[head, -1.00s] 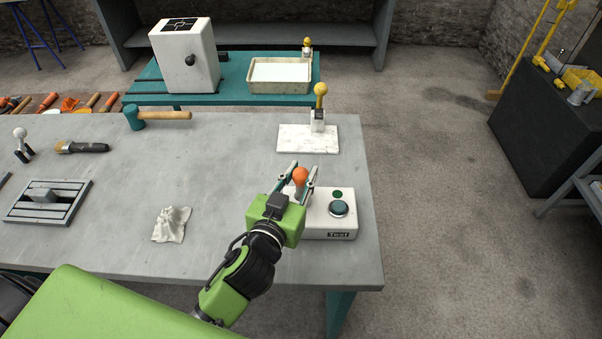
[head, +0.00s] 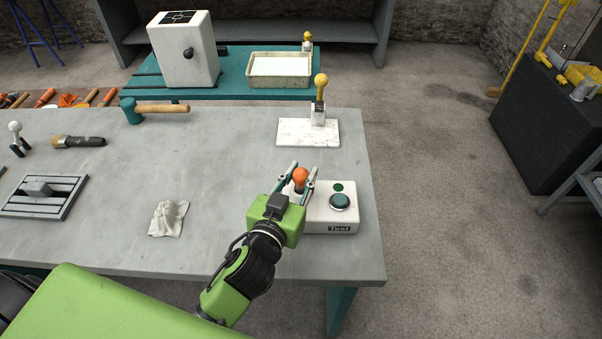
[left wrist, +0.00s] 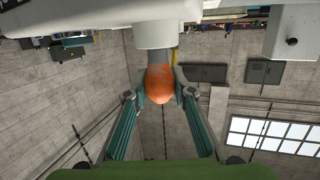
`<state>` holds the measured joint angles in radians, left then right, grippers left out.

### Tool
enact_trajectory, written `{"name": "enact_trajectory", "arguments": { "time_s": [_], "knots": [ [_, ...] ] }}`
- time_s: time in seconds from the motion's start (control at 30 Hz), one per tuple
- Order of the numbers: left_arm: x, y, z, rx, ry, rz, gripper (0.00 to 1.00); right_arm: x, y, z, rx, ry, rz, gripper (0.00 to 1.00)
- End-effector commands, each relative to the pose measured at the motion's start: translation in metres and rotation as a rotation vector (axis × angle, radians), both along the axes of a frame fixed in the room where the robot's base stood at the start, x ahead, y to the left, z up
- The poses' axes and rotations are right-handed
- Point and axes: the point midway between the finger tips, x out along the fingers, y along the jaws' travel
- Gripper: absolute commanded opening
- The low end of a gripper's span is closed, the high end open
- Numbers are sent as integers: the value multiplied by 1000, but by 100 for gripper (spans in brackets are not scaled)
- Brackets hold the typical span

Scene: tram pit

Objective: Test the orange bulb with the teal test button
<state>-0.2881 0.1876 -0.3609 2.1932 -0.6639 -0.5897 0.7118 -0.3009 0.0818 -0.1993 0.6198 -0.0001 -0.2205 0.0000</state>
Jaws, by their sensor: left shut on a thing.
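My left gripper (head: 300,178) is shut on the orange bulb (head: 301,176), over the left part of the white test box (head: 318,222) near the table's right edge. In the left wrist view the orange bulb (left wrist: 160,84) sits between the fingertips (left wrist: 160,92). Its grey base meets a white round piece (left wrist: 154,34); how far it goes in cannot be told. The teal test button (head: 340,202) is on the box's right part, clear of the gripper. A dark green round spot (head: 338,188) lies behind it. My right gripper is not in view.
Behind the box, a yellow bulb (head: 321,81) stands in a holder on a white plate (head: 308,138). A crumpled cloth (head: 168,218), slotted plate (head: 42,207), brush (head: 80,142) and mallet (head: 150,109) lie to the left. The table (head: 220,165) is clear between them.

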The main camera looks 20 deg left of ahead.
Motion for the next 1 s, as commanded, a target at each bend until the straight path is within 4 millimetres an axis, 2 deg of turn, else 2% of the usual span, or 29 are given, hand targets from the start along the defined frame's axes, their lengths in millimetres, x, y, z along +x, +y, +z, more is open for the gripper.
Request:
{"name": "enact_trajectory", "arguments": {
  "time_s": [0.4, 0.7, 0.73, 0.8, 1.0],
  "knots": [
    [0, 0, -14, -1, 0, 1, 7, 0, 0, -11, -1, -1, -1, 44],
    [0, 0, -14, -1, 1, 1, 7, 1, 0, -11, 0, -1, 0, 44],
    [0, 0, -14, -1, 1, 1, 26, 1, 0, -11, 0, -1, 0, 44],
    [0, 0, -14, 0, 1, 1, 43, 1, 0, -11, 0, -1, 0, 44],
    [0, 0, -14, 0, 1, 0, 43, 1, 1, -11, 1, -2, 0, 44]
  ]
}}
